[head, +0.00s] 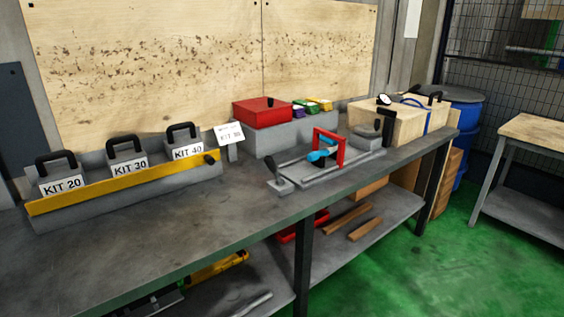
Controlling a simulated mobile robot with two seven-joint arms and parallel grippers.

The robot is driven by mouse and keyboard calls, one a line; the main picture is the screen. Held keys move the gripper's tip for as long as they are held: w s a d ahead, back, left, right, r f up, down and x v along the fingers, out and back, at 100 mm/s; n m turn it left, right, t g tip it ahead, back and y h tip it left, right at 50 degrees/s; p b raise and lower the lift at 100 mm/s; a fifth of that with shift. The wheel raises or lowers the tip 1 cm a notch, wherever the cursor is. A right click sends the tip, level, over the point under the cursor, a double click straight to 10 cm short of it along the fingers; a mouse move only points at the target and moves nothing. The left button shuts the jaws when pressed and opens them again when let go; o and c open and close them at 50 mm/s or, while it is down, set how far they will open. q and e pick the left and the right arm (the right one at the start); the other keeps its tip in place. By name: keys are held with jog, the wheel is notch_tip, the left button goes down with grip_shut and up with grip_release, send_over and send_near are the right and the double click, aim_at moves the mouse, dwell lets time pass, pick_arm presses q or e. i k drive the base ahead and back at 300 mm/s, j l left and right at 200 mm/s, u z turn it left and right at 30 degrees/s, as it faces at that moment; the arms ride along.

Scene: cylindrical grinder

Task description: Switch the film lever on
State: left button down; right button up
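On the grey workbench (150,240) stands a grey fixture plate (335,172) with an upright red frame (340,150). A light-blue part (318,156) sits within or beside the frame, with a dark part behind it. At the plate's left end, a dark upright handle (271,166) stands on a small grey base (284,186); it looks like a lever. No label shows which part is the film lever, and I cannot tell its on or off position. Neither of my grippers is in view.
A rack with a yellow bar (120,184) holds boxes labelled KIT 20, KIT 30 and KIT 40 at left. A red box (262,112) sits on a grey block behind the fixture. A wooden box (388,122) stands at right. The bench's front left is clear.

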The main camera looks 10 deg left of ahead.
aim_at(270, 162)
jog(key=i+l, duration=0.2)
jog(key=i, duration=0.2)
jog(key=i+l, duration=0.2)
jog(key=i, duration=0.15)
jog(key=i+l, duration=0.25)
jog(key=i, duration=0.15)
jog(key=z, duration=0.05)
